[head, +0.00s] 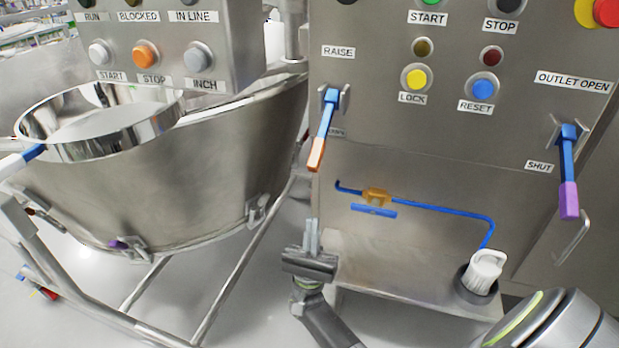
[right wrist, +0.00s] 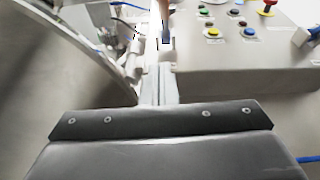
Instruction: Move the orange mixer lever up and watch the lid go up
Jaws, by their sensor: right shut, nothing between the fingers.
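The mixer lever has a blue shaft and an orange grip (head: 317,155). It hangs down and slightly left from its pivot on the steel panel (head: 400,150), between the RAISE label above and a partly hidden label below. My right gripper (head: 312,228) is shut and empty, below the orange grip and apart from it in the head view. Its closed fingers also show in the right wrist view (right wrist: 158,88), pointing toward the panel. My left gripper is out of view. I cannot make out the mixer lid.
A purple-tipped lever (head: 569,198) hangs at the panel's right. A blue pipe with a brass valve (head: 376,196) runs below the orange lever.

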